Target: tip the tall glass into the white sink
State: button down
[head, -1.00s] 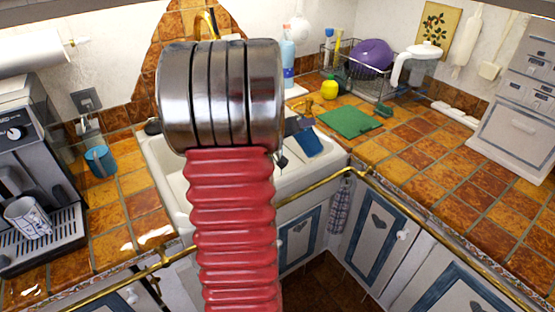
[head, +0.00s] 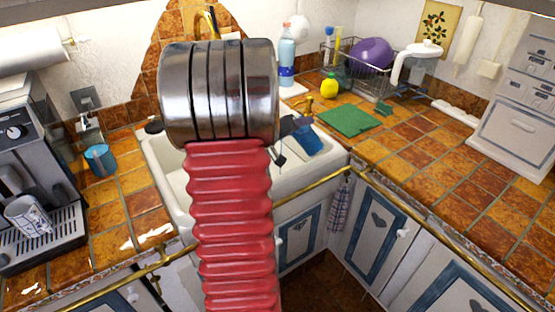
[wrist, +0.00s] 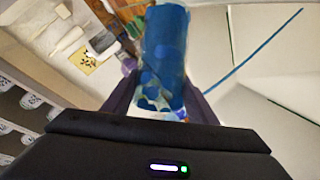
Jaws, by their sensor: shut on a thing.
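The tall glass (wrist: 165,50) is blue and see-through. In the wrist view it stands out between the two dark fingers of my gripper (wrist: 160,88), which is shut on it. In the head view the blue glass (head: 308,142) shows just right of my arm, leaning, with my dark gripper (head: 292,128) beside it. Both appear above the right part of the white sink (head: 315,172). My arm hides the middle of the sink. I cannot tell whether anything is in the glass.
A clear blue-labelled bottle (head: 287,55) stands behind. A coffee machine (head: 38,190) and blue cup (head: 99,158) are left. A brass rail (head: 320,184) runs along the counter front.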

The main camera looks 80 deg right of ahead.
jog(key=shift+w+d+f+n+g+h+p, duration=0.1)
jog(key=shift+w+f+n+g+h+p, duration=0.1)
jog(key=shift+f+n+g+p, duration=0.65)
jog(key=shift+w+f+n+g+h+p, duration=0.15)
jog(key=shift+f+n+g+p, duration=0.35)
jog(key=shift+n, duration=0.65)
dwell(2.9)
jog(key=shift+w+d+f+n+g+p, duration=0.1)
jog(key=shift+w+f+n+g+p, duration=0.2)
jog(key=shift+f, duration=0.35)
jog(key=shift+w+f+n+g, duration=0.1)
jog(key=shift+w+f+n, duration=0.2)
jog(key=shift+w+f, duration=0.3)
dwell(0.4)
jog(key=shift+w+r+n+g+h, duration=0.15)
jog(key=shift+r+n+g+h, duration=0.1)
jog(key=shift+n, duration=0.45)
dwell(0.8)
